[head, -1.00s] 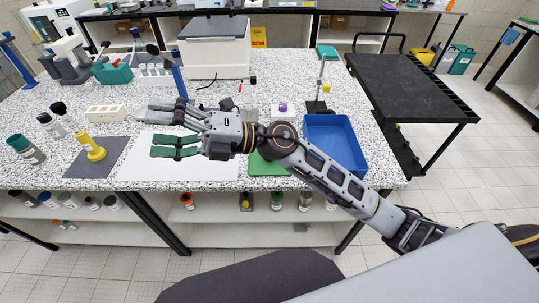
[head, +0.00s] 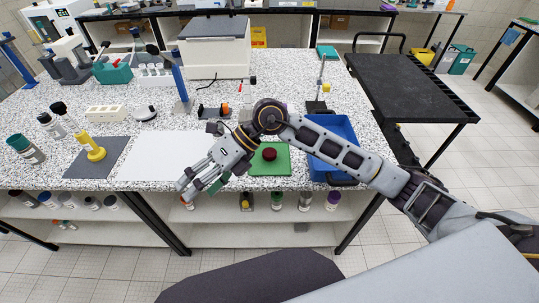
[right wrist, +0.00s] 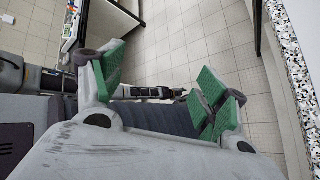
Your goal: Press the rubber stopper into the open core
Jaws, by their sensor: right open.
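A dark red, round stopper (head: 269,154) lies on the green mat (head: 284,166) near the table's front edge in the head view. I cannot tell for sure which thing is the open core. A yellow piece with a round, flared foot (head: 94,153) stands on the dark grey mat (head: 77,171) at the left. My right gripper (head: 205,188) is open and empty at the table's front edge, left of the stopper and apart from it. In the right wrist view its green finger pads (right wrist: 165,80) are spread with floor behind them. My left gripper is not in view.
A blue tray (head: 334,128) sits right of the green mat, partly behind my right arm. A white sheet (head: 150,155) lies bare at the left of the gripper. A blue upright stand (head: 180,85), an orange and black item (head: 216,110) and several bottles stand farther back.

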